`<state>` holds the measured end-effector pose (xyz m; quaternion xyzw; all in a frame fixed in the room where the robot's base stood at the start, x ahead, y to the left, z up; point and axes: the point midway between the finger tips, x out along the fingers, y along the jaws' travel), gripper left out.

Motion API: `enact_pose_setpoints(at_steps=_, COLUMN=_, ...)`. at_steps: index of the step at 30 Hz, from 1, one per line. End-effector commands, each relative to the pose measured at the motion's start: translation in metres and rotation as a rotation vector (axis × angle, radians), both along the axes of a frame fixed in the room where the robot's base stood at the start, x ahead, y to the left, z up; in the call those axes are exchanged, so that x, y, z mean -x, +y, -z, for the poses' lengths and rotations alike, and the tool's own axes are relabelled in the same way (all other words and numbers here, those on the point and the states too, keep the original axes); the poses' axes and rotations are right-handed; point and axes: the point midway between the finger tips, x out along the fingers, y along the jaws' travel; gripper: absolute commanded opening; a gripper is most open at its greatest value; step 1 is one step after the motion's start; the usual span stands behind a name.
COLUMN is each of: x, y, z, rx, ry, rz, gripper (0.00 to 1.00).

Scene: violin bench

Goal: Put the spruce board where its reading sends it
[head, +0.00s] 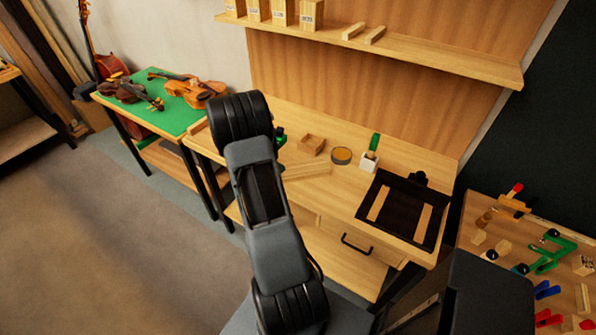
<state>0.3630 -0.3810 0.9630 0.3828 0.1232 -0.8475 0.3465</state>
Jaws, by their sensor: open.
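I cannot tell for sure which piece is the spruce board. A pale flat board (306,170) lies on the workbench (330,215), just right of my arm, its left end partly hidden by the arm. A black tray (401,210) on the right of the bench has two pale wood strips (423,223) on it. No reading can be made out. My arm rises through the middle of the picture and hides part of the bench. My gripper does not show.
A small wooden box (311,145), a round tin (341,155) and a white holder (369,162) stand behind the board. A shelf (440,60) above holds several labelled blocks and two strips. Violins lie on a green table (183,115). A tool board (500,245) stands at right.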

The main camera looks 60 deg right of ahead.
Motion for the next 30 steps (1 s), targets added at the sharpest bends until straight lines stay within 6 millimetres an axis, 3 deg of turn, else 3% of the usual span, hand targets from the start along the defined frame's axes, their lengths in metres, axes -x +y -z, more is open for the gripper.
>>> enact_pose_setpoints(at_steps=6, x=0.011, y=-0.019, z=0.019, rx=-0.012, ry=0.065, rz=-0.023, gripper=1.00)
enact_pose_setpoints(at_steps=22, x=0.044, y=-0.046, z=0.062, rx=-0.014, ry=0.070, rz=-0.024, gripper=1.00)
enact_pose_setpoints(at_steps=30, x=0.050, y=-0.052, z=0.072, rx=-0.013, ry=0.069, rz=-0.025, gripper=1.00)
